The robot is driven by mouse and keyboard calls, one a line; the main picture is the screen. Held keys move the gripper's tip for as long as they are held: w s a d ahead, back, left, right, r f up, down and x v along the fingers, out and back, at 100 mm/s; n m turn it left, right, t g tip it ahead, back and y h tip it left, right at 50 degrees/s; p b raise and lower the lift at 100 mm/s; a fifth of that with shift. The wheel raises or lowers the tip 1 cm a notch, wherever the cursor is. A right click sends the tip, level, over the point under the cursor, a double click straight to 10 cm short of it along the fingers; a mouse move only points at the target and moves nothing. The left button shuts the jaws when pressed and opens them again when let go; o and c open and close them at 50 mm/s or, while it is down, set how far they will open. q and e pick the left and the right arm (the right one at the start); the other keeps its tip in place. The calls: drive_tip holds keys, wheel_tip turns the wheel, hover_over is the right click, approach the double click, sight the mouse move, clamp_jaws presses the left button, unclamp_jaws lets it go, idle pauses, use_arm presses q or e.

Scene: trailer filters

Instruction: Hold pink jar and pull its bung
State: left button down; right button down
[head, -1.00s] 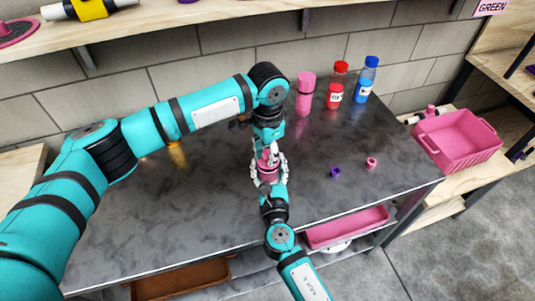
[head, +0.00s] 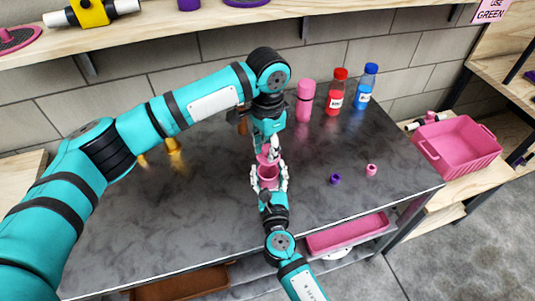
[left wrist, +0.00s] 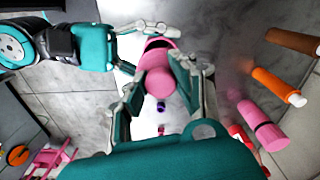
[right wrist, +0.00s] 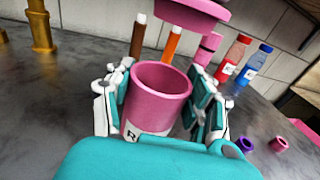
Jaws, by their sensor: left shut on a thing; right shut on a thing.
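The pink jar (head: 268,183) stands upright over the dark worktop, and its open mouth shows in the right wrist view (right wrist: 150,108). My right gripper (head: 269,180) is shut around the jar's sides, with a white label partly visible below. The pink bung (head: 268,154) is apart from the jar, above its mouth. My left gripper (head: 267,146) is shut on the bung, which also shows between its fingers in the left wrist view (left wrist: 158,82). In the right wrist view the bung's underside (right wrist: 190,9) hangs above and slightly right of the jar's mouth.
A pink bottle (head: 305,102), a red bottle (head: 336,92) and a blue bottle (head: 367,88) stand at the back. A purple ring (head: 335,179) and a pink ring (head: 371,170) lie to the right. A pink bin (head: 458,145) sits beyond the table's right edge.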

drive_tip(key=shift+c, duration=1.9)
unclamp_jaws()
